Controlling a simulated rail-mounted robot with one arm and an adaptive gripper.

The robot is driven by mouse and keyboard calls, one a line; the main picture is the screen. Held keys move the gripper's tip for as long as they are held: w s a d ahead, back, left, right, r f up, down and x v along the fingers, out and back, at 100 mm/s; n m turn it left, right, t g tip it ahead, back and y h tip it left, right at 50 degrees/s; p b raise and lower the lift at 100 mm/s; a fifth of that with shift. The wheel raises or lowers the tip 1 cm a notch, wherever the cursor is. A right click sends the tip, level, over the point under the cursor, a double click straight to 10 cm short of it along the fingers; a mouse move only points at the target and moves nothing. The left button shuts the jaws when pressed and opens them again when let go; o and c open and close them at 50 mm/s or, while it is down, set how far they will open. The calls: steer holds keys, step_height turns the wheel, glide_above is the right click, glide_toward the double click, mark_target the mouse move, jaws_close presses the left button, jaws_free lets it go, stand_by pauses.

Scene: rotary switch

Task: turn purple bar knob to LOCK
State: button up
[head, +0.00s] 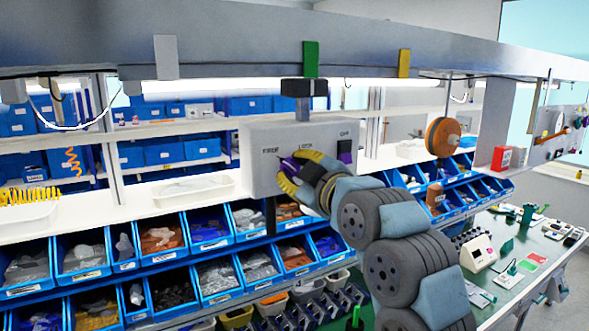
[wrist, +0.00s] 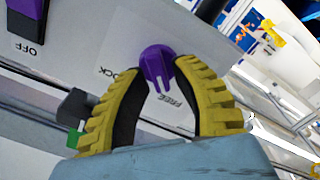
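The purple bar knob (wrist: 155,62) sits on the face of a light grey control box (head: 259,181). In the wrist view its pale pointer line points down toward the printed word FREE; LOCK is printed to its left. In the head view the purple knob (head: 291,165) is partly hidden by my gripper (head: 289,172). My gripper (wrist: 160,78) has two yellow ribbed fingers with dark inner pads. They are apart, with a tip on each side of the knob. I cannot tell whether either tip touches it.
A purple rocker switch (head: 345,151) marked OFF is on the same box, right of the knob. The box hangs from a grey overhead beam (head: 220,45). Blue bins (head: 215,280) stand below. A green workbench (head: 530,245) with small items is at right.

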jaws_close()
steer(key=shift+f+m+b, duration=0.1)
steer(key=shift+m+b, duration=0.25)
steer(key=shift+m, duration=0.05)
steer(key=m+b, duration=0.2)
steer(key=shift+d+m, duration=0.1)
steer(key=shift+m, duration=0.3)
steer(key=m+b, duration=0.1)
steer(key=m, duration=0.3)
steer(key=shift+w, duration=0.15)
steer(key=m, duration=0.3)
steer(key=m+p, duration=0.1)
steer(key=m, duration=0.1)
steer(key=shift+d+r+m+p, duration=0.2)
steer(key=shift+m+p, duration=0.1)
steer(key=shift+m, duration=0.1)
steer(key=shift+w+f+m+p, duration=0.1)
steer(key=shift+m+p, duration=1.2)
steer(key=shift+m, duration=1)
steer(key=shift+o, duration=2.1)
jaws_free()
